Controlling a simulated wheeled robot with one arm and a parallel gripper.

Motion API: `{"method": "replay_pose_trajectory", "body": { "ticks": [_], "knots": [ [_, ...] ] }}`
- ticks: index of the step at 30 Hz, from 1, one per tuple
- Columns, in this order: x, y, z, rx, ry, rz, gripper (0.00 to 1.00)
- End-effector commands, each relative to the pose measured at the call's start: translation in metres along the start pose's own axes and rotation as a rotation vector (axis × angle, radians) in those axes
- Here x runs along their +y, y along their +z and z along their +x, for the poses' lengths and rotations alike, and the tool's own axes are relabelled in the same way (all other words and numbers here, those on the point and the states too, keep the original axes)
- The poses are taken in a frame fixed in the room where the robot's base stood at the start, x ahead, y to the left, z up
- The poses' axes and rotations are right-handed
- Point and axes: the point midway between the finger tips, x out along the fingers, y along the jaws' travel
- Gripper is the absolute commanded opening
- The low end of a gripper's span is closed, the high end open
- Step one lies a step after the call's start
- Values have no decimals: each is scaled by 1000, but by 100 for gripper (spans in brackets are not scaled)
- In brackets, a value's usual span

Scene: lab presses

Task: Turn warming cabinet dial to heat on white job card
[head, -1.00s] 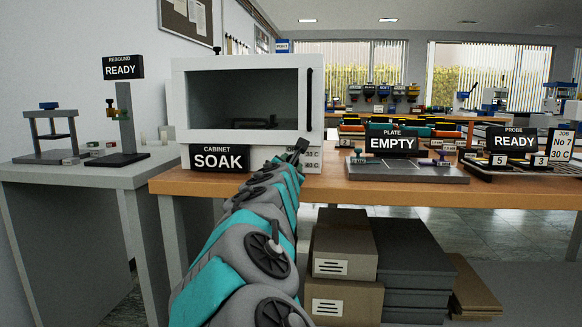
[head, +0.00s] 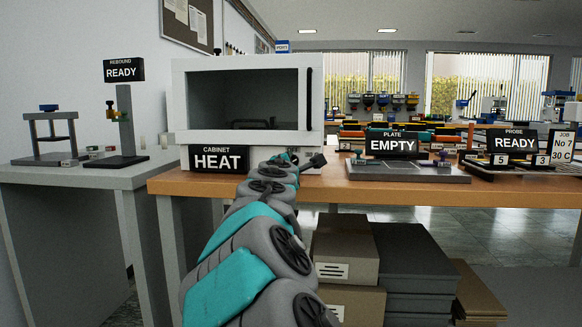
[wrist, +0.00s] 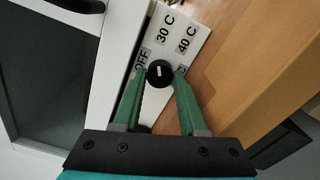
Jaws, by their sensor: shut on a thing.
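The white warming cabinet (head: 247,62) stands on the wooden bench. Its sign (head: 219,159) reads CABINET HEAT. In the wrist view the black dial (wrist: 160,73) has a short white mark; which label it points at is hard to tell. The dial plate (wrist: 187,30) shows OFF, 30 C, 40 C and one more label mostly hidden by a finger. My gripper (wrist: 160,75) has its green fingers shut on the dial, one on each side. In the head view my gripper (head: 312,161) is at the cabinet's lower right. The white job card (head: 561,145) reads JOB No 7, 30 C.
A plate (head: 408,172) with an EMPTY sign and a probe station with a READY sign (head: 512,142) stand to the right. A rebound stand (head: 124,120) is on the grey table at left. Boxes (head: 345,255) are stacked under the bench.

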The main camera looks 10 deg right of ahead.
Motion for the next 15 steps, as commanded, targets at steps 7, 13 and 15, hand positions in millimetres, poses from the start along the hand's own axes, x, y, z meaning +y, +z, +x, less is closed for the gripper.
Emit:
{"method": "replay_pose_trajectory", "body": {
  "ticks": [7,13,15],
  "knots": [
    [-2,0,0,0,-2,11,0],
    [-2,0,0,0,-3,10,0],
    [-2,0,0,0,-2,10,47]
  ]
}}
